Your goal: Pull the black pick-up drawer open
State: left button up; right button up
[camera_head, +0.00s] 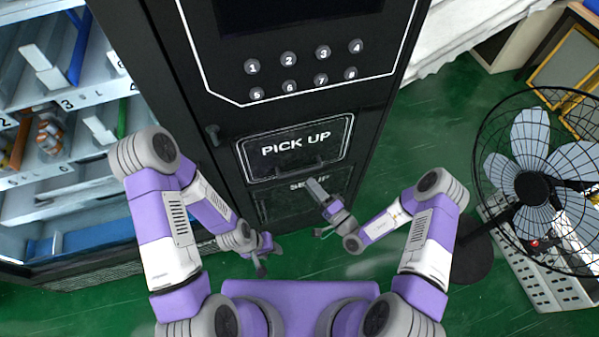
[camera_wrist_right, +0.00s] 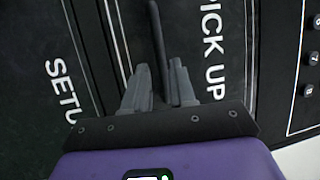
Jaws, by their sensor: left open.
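The black pick-up drawer (camera_head: 295,150) is a dark panel with white "PICK UP" lettering on the front of the black machine. It looks closed. Its dark bar handle (camera_wrist_right: 156,40) runs along the panel's lower edge. My right gripper (camera_head: 318,188) is just in front of that edge. In the right wrist view, its fingers (camera_wrist_right: 160,82) are apart, with the handle lying in the gap between them, closer to the right finger. I cannot tell whether they touch it. My left gripper (camera_head: 266,254) is open and empty, low and left of the drawer.
A "SETUP" panel (camera_head: 272,205) is below the drawer and a numbered keypad (camera_head: 305,72) above it. Shelves with goods (camera_head: 60,110) stand at left. A caged fan (camera_head: 530,185) stands at right. Green floor (camera_head: 430,130) is bare between machine and fan.

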aim_at(299, 171)
jog(key=x, duration=0.7)
jog(key=shift+b, duration=0.4)
jog(key=shift+c, duration=0.4)
grip_shut()
